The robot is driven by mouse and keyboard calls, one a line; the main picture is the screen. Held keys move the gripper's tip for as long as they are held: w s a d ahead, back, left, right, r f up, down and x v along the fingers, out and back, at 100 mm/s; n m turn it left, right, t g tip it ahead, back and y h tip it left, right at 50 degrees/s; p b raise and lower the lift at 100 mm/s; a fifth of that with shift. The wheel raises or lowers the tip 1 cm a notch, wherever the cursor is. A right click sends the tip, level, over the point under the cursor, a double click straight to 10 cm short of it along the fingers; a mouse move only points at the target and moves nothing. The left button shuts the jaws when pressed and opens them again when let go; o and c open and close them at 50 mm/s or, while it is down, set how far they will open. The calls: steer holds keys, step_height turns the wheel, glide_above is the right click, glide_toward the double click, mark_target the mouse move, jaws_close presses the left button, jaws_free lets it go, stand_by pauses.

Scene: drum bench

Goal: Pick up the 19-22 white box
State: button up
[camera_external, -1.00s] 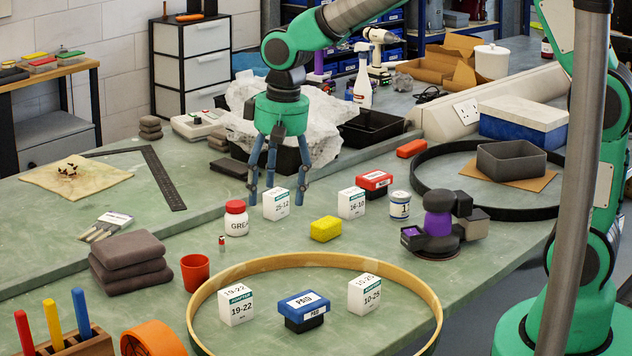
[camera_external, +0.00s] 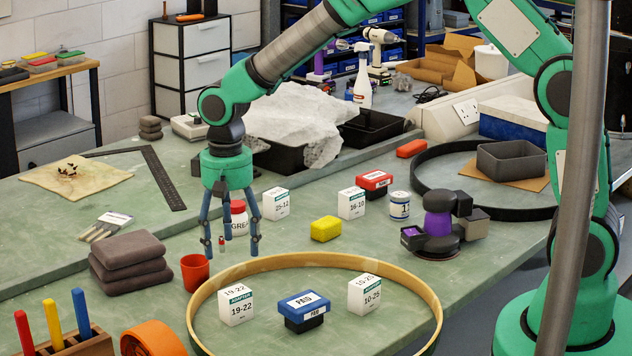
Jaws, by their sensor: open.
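The 19-22 white box (camera_external: 236,306) stands upright inside a wooden hoop (camera_external: 431,300) at the front of the bench, on the hoop's left side. My gripper (camera_external: 231,250) is open and empty, fingers pointing down. In the picture it is above and behind the 19-22 box, in front of the white GRE jar (camera_external: 239,217), which it partly hides. The gripper is apart from the box.
Inside the hoop are a blue-and-black PAID block (camera_external: 304,306) and a 10-25 white box (camera_external: 364,295). A red cup (camera_external: 195,272) stands just outside the hoop. Behind are a 25-12 box (camera_external: 276,204), a 16-10 box (camera_external: 351,203) and a yellow block (camera_external: 326,229).

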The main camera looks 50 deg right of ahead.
mark_target(235, 290)
steer(key=shift+f+b, duration=0.75)
steer(key=shift+f, duration=3.5)
steer(key=shift+d+f+b, duration=0.15)
steer(key=shift+f+b, duration=0.6)
steer(key=shift+f, duration=1.9)
steer(key=shift+c, duration=0.2)
steer(key=c, duration=1.5)
steer(key=shift+o, duration=0.2)
steer(key=shift+r, duration=0.1)
steer(key=shift+r+p, duration=1.05)
steer(key=shift+r, duration=3.95)
